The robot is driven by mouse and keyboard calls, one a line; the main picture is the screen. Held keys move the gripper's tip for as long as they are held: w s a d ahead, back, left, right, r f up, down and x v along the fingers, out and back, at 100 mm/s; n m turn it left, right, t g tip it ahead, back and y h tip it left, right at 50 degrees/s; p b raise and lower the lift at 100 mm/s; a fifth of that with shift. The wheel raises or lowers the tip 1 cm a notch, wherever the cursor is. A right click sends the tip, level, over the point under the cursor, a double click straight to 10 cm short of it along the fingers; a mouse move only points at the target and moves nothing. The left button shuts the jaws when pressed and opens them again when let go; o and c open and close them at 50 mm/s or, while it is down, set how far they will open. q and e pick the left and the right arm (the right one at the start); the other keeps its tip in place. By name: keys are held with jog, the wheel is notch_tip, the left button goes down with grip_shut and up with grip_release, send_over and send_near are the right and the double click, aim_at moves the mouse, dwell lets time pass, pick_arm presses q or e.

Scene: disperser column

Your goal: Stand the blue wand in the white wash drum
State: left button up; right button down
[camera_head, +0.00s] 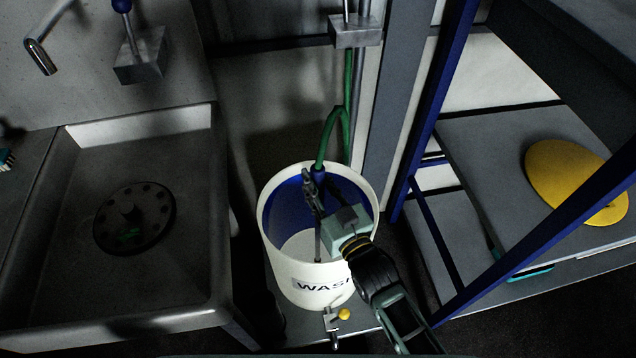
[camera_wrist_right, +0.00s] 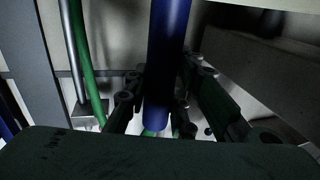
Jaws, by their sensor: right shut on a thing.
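The white wash drum (camera_head: 290,270), with WAS legible on its label and a blue inside, stands at the middle of the head view. My right gripper (camera_head: 314,190) is over the drum's opening, shut on the blue wand (camera_head: 319,174). The wand's blue handle (camera_wrist_right: 167,60) runs between the fingers in the right wrist view. In the head view its thin grey shaft (camera_head: 317,240) points down inside the drum, near upright. Whether its tip touches the drum floor I cannot tell. My left gripper is not in view.
A green hose (camera_head: 333,120) arches up from the wand's top. A grey sink (camera_head: 185,260) with a dark round drain part is left. A tap with a yellow knob (camera_head: 344,314) shows at the drum's front. A blue-framed rack with a yellow disc (camera_head: 570,175) is right.

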jog(key=shift+s+f, duration=0.1)
jog(key=shift+f, duration=0.2)
